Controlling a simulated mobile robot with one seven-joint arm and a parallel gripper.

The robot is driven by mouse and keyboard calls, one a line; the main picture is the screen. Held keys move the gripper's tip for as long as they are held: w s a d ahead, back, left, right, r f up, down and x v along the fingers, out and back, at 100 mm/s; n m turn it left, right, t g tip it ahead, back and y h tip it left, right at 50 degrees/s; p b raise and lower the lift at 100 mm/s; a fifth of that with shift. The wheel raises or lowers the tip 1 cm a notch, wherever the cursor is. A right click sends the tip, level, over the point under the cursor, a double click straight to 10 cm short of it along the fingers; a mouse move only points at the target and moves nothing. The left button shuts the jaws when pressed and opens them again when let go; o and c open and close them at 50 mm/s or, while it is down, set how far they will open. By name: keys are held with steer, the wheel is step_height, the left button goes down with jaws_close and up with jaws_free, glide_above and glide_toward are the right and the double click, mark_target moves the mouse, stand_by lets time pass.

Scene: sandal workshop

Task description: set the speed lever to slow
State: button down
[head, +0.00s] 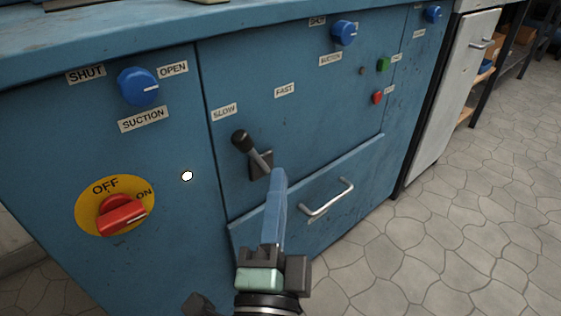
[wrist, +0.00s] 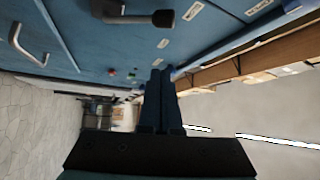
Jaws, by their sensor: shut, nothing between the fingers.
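The speed lever (head: 241,141) has a black knob on a metal shaft and comes out of a dark plate on the blue panel. It leans up and to the left, with its knob below the SLOW label (head: 224,111). The FAST label (head: 285,90) is up and to the right of it. My gripper (head: 279,173) is shut and empty, its tips just right of the lever's base in the head view. In the wrist view, the lever (wrist: 150,18) is at the top, apart from my shut fingertips (wrist: 160,68).
A drawer handle (head: 327,197) sticks out right of my gripper. Left are a red OFF/ON switch (head: 122,215) and a blue suction knob (head: 138,87). Green (head: 383,65) and red (head: 377,97) buttons are at the right. Open tiled floor (head: 450,230) lies right.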

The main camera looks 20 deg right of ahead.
steer(key=shift+v, duration=0.9)
steer(key=a+r+n+t+y+p, duration=0.2)
steer(key=r+n+p, duration=0.4)
steer(key=r+p, duration=1.3)
steer(key=s+a+r+n+t+y+p, duration=0.1)
steer(key=a+r+n+t+y+p, duration=0.2)
steer(key=r+p, duration=1.6)
steer(key=a+r+n+t+y+p, duration=0.3)
steer(key=r+n+p, duration=0.8)
steer(key=r, duration=3.9)
steer(key=a+p, duration=0.1)
steer(key=p, duration=0.8)
steer(key=shift+s+a+y, duration=0.3)
steer(key=shift+s+a, duration=0.05)
steer(key=shift+w+r, duration=0.1)
